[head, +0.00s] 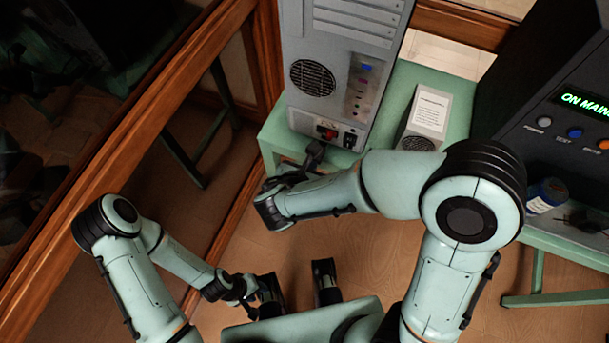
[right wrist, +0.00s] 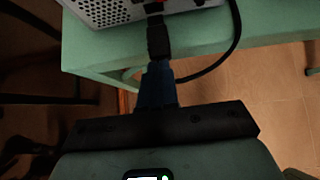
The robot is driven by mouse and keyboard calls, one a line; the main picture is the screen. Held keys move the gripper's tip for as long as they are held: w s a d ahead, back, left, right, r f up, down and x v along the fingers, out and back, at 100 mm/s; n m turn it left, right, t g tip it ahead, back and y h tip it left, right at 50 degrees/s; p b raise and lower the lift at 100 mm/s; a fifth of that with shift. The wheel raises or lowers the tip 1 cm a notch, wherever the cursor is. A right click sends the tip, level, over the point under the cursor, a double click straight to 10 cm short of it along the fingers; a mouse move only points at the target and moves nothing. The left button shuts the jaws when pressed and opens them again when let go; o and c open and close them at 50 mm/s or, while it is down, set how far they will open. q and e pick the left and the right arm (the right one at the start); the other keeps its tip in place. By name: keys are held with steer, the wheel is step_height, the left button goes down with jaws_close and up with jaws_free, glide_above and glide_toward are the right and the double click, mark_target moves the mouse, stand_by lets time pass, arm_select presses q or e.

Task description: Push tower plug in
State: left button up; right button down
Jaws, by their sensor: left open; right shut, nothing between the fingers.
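The grey tower (head: 335,75) stands upright on a green bench, its back panel facing me. A red switch (head: 325,132) and a dark socket area are low on that panel. The black tower plug (head: 314,152) is at the panel's lower edge; in the right wrist view the plug (right wrist: 157,40) lies in line with my fingers, below a red part. How deep it sits cannot be told. My right gripper (right wrist: 157,80) is shut and empty, its tips right behind the plug, seemingly touching it. My left gripper (head: 245,288) is open and empty, low, away from the tower.
The green bench (head: 430,85) also bears a small grey box with a label (head: 428,115). A black cable (right wrist: 235,45) loops right of the plug. A dark console (head: 560,110) and a blue-lidded jar (head: 546,195) are at right. A wood-framed glass partition (head: 150,130) is at left.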

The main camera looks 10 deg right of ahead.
stand_by(0.3)
steer(key=w+d, duration=0.2)
steer(key=w, duration=0.1)
steer(key=shift+d, duration=0.1)
arm_select(q)
steer(key=shift+s+r, duration=0.1)
steer(key=shift+s, duration=0.05)
arm_select(e)
steer(key=shift+r, duration=0.1)
